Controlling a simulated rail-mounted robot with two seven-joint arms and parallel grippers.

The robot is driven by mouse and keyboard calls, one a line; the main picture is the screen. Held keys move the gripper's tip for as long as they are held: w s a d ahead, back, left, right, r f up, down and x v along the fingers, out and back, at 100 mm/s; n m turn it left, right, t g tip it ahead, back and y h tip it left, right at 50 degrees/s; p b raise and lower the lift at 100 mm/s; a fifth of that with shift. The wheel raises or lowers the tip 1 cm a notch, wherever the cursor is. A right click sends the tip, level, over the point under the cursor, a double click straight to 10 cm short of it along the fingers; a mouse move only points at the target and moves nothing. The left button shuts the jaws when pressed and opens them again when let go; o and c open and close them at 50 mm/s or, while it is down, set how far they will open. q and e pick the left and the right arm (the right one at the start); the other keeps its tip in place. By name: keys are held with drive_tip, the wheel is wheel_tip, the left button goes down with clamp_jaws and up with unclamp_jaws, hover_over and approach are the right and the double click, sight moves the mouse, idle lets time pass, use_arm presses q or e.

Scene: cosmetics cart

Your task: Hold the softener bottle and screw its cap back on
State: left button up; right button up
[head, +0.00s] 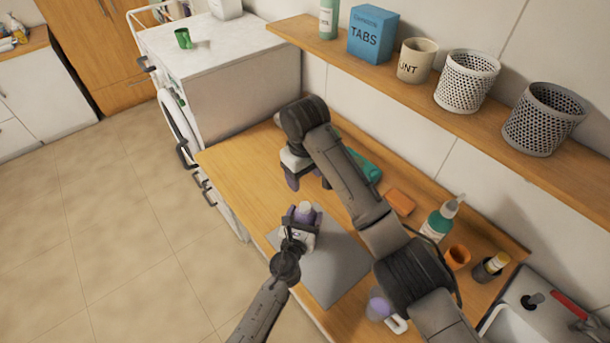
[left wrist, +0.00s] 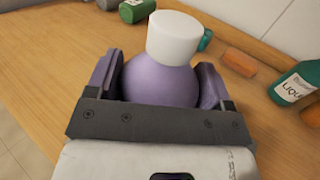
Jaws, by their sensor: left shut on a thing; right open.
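The softener bottle, lilac with a rounded shoulder, stands between the fingers of my left gripper (head: 303,218), which is shut on it. In the left wrist view the bottle (left wrist: 160,82) shows between both finger pads. A white cap (left wrist: 172,38) sits on top of the bottle, looking slightly tilted; I cannot tell whether it is threaded tight. The cap also shows in the head view (head: 305,207). My right gripper (head: 308,181) is open and empty, beyond the bottle over the wooden counter, apart from the cap. The bottle's lower part is hidden by my left gripper.
A grey mat (head: 335,268) lies on the counter (head: 240,165). A shelf (head: 385,80) with containers runs along the wall. The counter's left end is clear.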

use_arm(q)
drive_tip(key=o, duration=1.7)
drive_tip(key=shift+p+v, duration=1.15)
drive_tip(key=shift+v, duration=5.75)
